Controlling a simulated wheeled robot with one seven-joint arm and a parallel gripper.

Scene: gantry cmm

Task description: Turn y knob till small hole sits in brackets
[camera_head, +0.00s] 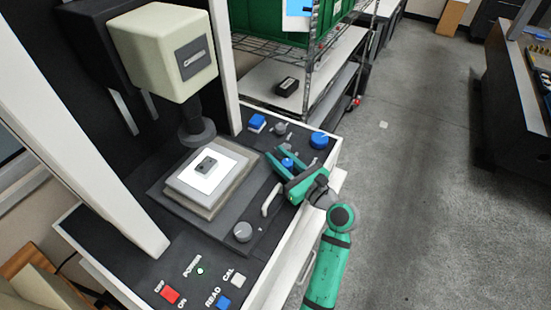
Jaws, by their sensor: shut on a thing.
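My gripper (279,153) is over the right part of the machine's black deck, with its green fingers on either side of a small blue knob (287,163). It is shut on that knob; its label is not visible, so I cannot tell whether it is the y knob. A small dark part (206,165) lies on the white plate (199,181) of the stage, under the probe (197,133). Its holes are too small to tell apart. The cream head (150,38) has a grey screen (194,63) with a small pale mark; brackets cannot be made out.
A grey knob (243,232) and pale handle (271,199) are left of my gripper. The red switch (169,295) is at the front. Open floor (420,180) lies right.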

